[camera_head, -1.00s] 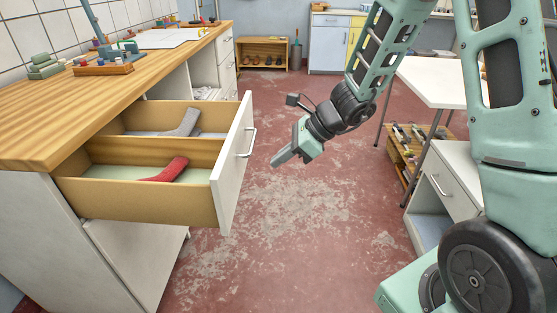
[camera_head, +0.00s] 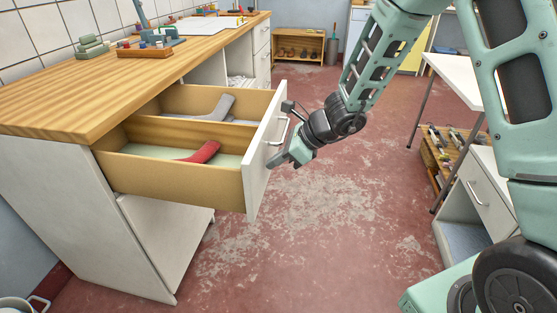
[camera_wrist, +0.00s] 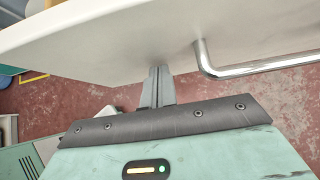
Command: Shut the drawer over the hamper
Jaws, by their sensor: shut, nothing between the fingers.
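The drawer (camera_head: 190,182) under the wooden worktop is pulled well out. It has a white front (camera_head: 262,155) with a metal bar handle, and a divider splits it into two compartments. A grey item lies in the far compartment and a red one in the near compartment. My gripper (camera_head: 275,162) is shut and empty at the outer face of the front, close to the handle (camera_head: 281,132). In the wrist view the fingers (camera_wrist: 157,86) point at the white front, left of the handle (camera_wrist: 255,68); whether they touch it I cannot tell. I cannot clearly make out the hamper.
The worktop (camera_head: 110,95) carries small blocks and trays. Below the drawer is a pale panel (camera_head: 165,235). A white table (camera_head: 455,80) and a low cabinet (camera_head: 480,195) stand on the right. The red floor (camera_head: 330,220) between is clear.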

